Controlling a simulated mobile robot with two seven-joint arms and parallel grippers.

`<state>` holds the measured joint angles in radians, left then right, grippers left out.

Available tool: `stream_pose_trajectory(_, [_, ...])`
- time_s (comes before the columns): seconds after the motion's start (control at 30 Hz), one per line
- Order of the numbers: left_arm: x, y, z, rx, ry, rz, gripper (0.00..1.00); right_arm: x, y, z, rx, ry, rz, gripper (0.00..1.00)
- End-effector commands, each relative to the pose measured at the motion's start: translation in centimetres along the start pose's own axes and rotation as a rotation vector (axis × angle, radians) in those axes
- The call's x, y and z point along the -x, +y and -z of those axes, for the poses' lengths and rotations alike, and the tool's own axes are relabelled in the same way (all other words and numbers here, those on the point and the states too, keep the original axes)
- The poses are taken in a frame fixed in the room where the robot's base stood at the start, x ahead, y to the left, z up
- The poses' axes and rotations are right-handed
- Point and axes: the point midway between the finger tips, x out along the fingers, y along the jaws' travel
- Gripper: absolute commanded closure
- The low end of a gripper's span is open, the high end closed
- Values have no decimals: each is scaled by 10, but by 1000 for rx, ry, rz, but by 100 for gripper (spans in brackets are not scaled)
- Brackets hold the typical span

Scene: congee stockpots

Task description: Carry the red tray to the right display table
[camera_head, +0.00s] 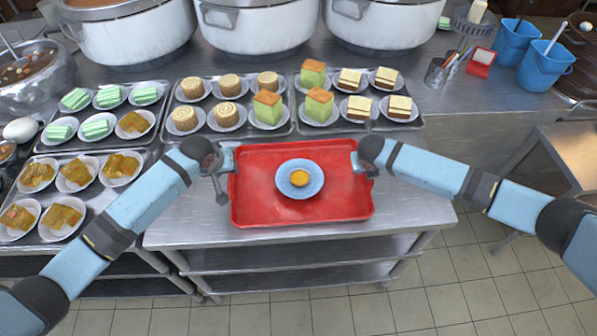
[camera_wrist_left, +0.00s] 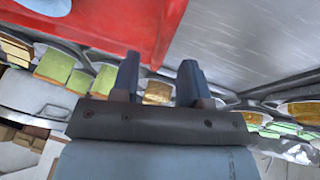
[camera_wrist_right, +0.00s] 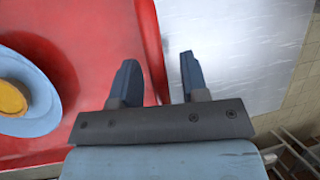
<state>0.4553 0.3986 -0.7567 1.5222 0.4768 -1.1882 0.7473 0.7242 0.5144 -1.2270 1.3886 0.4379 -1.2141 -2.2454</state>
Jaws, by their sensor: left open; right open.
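The red tray (camera_head: 256,204) lies flat on the steel counter in front of me. A light blue plate (camera_head: 283,186) with a round yellow item (camera_head: 299,178) stands near its middle. My left gripper (camera_head: 230,160) is at the tray's left rim and my right gripper (camera_head: 357,162) at its right rim. In the left wrist view, the open fingers (camera_wrist_left: 158,80) stand either side of the rim's line. In the right wrist view, the open fingers (camera_wrist_right: 158,80) also straddle the rim. Contact with the rim cannot be told.
A metal table (camera_head: 572,143) stands at the right edge, across a tiled floor gap (camera_head: 480,270); I cannot tell if it is the display table. Trays of plated cakes (camera_head: 228,87) lie right behind the red tray. Large pots (camera_head: 258,30) and blue buckets (camera_head: 543,72) stand farther back.

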Motion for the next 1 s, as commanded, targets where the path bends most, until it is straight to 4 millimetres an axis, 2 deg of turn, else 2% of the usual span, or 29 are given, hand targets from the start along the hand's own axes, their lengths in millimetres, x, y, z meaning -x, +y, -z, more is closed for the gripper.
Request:
stream_pose_trajectory(0.1, [28, 0, 0, -1, 3, -1, 59, 0, 0, 0, 0, 0, 0, 59])
stream_pose_trajectory(0.3, [63, -1, 0, 1, 1, 0, 59, 0, 0, 0, 0, 0, 0, 59])
stream_pose_trajectory(0.57, [80, 0, 0, 0, 1, 0, 59, 6, 0, 0, 1, -1, -1, 59])
stream_pose_trajectory(0.67, [80, 0, 0, 0, 0, 1, 59, 20, 0, -1, 0, -2, -1, 59])
stream_pose_trajectory(1.0, [79, 0, 0, 1, 0, 1, 59, 91, 0, -1, 1, -3, -1, 59])
